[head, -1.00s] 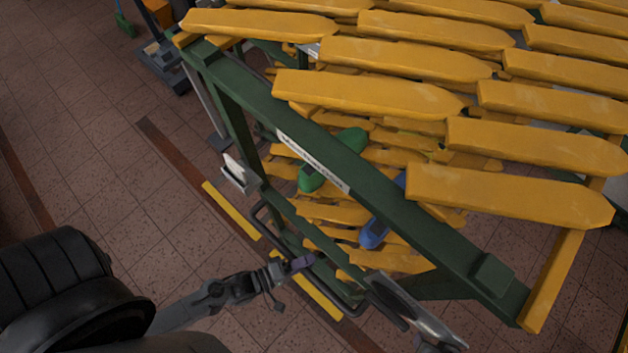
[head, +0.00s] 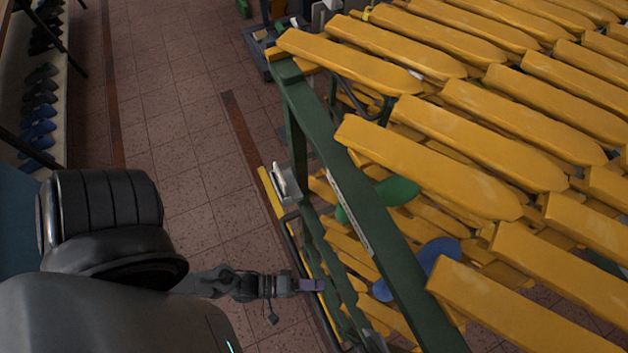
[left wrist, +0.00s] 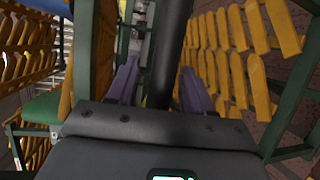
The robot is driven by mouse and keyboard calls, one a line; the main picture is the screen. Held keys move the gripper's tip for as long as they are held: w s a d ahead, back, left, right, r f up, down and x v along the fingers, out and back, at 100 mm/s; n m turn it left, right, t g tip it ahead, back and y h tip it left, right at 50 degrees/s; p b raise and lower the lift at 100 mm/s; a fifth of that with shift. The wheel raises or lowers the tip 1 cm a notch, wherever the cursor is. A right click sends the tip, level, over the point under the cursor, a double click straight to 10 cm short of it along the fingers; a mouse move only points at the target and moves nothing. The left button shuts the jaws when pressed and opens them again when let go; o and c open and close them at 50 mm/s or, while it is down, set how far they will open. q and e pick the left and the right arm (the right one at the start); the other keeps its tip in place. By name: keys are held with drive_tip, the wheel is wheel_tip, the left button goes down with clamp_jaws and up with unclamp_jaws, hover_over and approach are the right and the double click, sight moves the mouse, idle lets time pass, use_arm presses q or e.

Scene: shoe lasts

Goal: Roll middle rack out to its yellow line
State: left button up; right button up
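The rack in front of me has a green frame (head: 335,180) with a pale label strip, and tiers of long yellow pieces (head: 430,165). A yellow line (head: 268,190) on the floor runs along its near side, close to the lower frame. My left gripper (head: 312,285) reaches the rack's near side, low, over that line. In the left wrist view, a dark upright bar (left wrist: 172,45) passes between its two purple fingers (left wrist: 160,85). A gap shows on the bar's left, so the fingers look open around it. My right gripper is out of view.
A green object (head: 390,190) and a blue object (head: 440,255) sit among the yellow pieces. A pale bracket (head: 285,182) sticks out from the frame. Tiled floor (head: 180,100) is clear left of the rack; a shelf of shoe-like forms (head: 38,125) stands far left.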

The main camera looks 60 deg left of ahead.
use_arm(q)
drive_tip(key=v, duration=1)
drive_tip(key=shift+s+a, duration=0.15)
drive_tip(key=shift+s, duration=0.15)
drive_tip(key=shift+r, duration=0.1)
idle(0.4)
